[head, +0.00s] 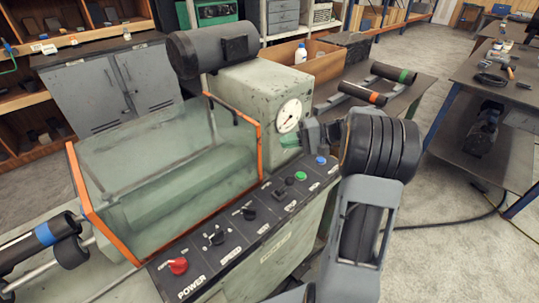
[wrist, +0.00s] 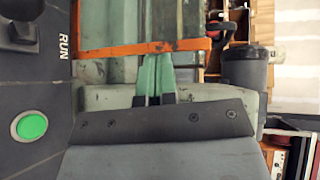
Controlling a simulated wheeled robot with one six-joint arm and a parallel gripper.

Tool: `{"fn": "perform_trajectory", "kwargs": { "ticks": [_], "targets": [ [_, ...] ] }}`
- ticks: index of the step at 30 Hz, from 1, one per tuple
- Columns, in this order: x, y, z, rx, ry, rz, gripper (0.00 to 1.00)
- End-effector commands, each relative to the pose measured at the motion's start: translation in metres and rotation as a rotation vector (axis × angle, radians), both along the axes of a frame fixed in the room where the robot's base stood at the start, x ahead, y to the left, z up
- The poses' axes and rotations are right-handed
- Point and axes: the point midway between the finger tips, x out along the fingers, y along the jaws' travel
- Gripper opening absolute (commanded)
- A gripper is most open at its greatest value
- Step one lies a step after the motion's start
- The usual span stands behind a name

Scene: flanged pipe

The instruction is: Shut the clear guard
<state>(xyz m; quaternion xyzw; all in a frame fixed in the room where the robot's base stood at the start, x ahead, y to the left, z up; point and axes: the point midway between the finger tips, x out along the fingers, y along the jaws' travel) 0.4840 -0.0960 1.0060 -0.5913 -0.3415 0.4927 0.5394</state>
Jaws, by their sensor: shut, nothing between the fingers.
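The clear guard (head: 165,150) is a see-through cover with orange edging over the pale green bed of the machine, in the head view. Its orange edge shows at its left and right ends. In the wrist view an orange edge bar (wrist: 140,48) crosses above my fingers. My gripper (head: 287,143) is beside the guard's right end, by the dial housing. Its pale green fingers (wrist: 157,60) are shut and empty, with tips at the orange bar. I cannot tell whether they touch it.
A control panel (head: 245,212) with a red knob, switches and a green button (wrist: 30,125) runs along the front. The gauge box (head: 265,95) stands right of the guard. A pipe with a blue band (head: 40,236) lies at left. Open floor (head: 450,220) is at right.

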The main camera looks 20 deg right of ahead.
Motion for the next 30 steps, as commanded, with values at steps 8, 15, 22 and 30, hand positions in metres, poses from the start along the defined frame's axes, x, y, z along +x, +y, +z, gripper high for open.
{"fn": "perform_trajectory", "kwargs": {
  "ticks": [8,15,22,30],
  "targets": [
    [0.016,-0.047,-0.028,0.165,-0.123,-0.082,0.0],
    [0.028,-0.027,-0.028,0.183,-0.14,-0.09,0.0],
    [0.042,0.007,-0.028,0.182,-0.138,-0.091,0.0],
    [0.053,0.033,-0.028,0.181,-0.137,-0.093,0.0]
  ]
}}
